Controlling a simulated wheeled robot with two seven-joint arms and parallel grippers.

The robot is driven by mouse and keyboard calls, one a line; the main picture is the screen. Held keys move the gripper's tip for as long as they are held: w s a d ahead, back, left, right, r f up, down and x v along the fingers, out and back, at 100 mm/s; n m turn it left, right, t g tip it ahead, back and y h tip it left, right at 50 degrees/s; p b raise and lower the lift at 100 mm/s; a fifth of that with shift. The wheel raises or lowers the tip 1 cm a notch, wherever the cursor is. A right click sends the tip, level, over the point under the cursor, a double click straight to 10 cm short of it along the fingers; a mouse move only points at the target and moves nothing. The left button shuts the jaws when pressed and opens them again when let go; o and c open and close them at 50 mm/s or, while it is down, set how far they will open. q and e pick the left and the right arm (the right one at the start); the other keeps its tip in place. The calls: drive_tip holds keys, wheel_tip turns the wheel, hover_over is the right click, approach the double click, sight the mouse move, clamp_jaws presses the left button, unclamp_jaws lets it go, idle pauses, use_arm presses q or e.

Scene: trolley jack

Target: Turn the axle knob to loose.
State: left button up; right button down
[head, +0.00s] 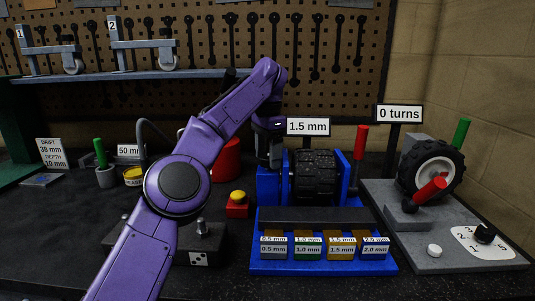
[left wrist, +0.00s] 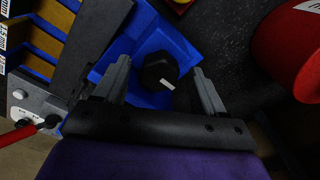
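A black, roughly hexagonal knob (left wrist: 158,70) with a white mark sits on a blue block in the left wrist view. I take it for the axle knob; its setting cannot be read. My left gripper (head: 270,157) points down at the left part of the blue stand (head: 268,190) that holds a black wheel (head: 315,176). In the left wrist view its fingers (left wrist: 161,67) are apart, one on each side of the knob, with visible gaps. The gripper and arm hide the knob in the head view. My right gripper is not in view.
A "1.5 mm" sign (head: 308,127) stands behind the wheel. A red cylinder (head: 227,160) and a yellow-topped red button (head: 238,203) are close to my left arm. In front is a blue rack (head: 325,266) of labelled blocks. A grey wheel fixture (head: 420,250) with a numbered dial stands right.

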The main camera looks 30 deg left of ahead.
sight(268, 156)
use_arm(q)
drive_tip(key=shift+r, duration=0.15)
wheel_tip(268, 156, up, 10)
drive_tip(key=p, duration=0.9)
drive_tip(key=shift+r+p, duration=0.15)
drive_tip(key=shift+p, duration=0.25)
